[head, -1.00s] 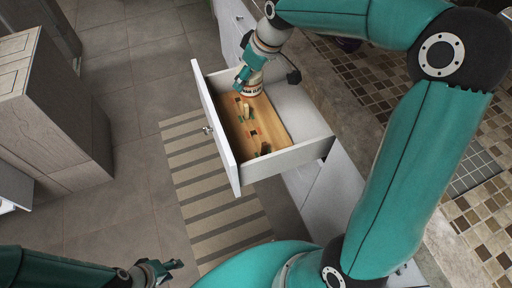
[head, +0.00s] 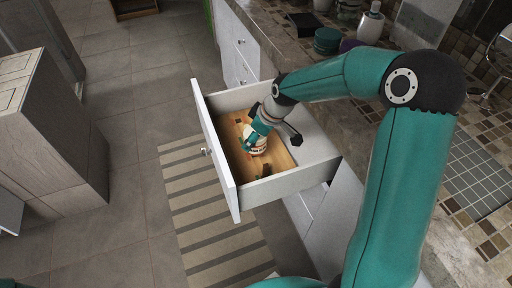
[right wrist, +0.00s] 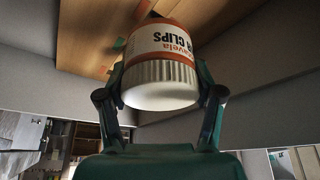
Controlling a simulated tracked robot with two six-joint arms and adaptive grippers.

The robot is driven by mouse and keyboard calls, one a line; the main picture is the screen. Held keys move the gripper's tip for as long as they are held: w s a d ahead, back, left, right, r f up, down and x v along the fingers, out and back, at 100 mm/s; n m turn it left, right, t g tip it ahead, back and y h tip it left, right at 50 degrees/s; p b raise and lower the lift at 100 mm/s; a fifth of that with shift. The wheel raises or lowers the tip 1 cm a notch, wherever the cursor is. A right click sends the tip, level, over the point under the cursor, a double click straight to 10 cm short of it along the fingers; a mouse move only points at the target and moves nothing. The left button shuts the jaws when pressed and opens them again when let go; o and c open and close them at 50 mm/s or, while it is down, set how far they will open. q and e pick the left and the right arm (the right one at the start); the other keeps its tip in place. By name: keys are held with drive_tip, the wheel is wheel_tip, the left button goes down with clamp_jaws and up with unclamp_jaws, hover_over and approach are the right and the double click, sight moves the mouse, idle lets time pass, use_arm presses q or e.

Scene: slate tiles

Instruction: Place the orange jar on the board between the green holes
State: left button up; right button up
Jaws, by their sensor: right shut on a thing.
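The orange jar, white with an orange label and a white ribbed lid, is between the fingers of my right gripper (head: 251,142). The jar (head: 259,148) is over the middle of the wooden board (head: 283,161) in the open drawer. In the right wrist view the jar (right wrist: 162,70) fills the space between both fingers, lid towards the camera, and the board (right wrist: 85,28) lies beyond it. I cannot tell whether the jar touches the board. Green marks show beside the jar in the wrist view; the jar and gripper hide part of the board. My left gripper is out of view.
The white drawer (head: 221,172) is pulled out over a striped rug (head: 195,190), its walls around the board. The counter (head: 345,100) with bottles and jars runs along the right. A wooden cabinet (head: 45,130) stands at the left; tiled floor lies between.

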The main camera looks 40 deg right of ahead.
sight(254, 147)
drive_tip(key=shift+f, duration=2.35)
drive_tip(key=shift+b, duration=0.3)
drive_tip(key=o, duration=1.2)
drive_tip(key=shift+f, duration=0.1)
drive_tip(key=p+v, duration=0.1)
drive_tip(key=v, duration=1.1)
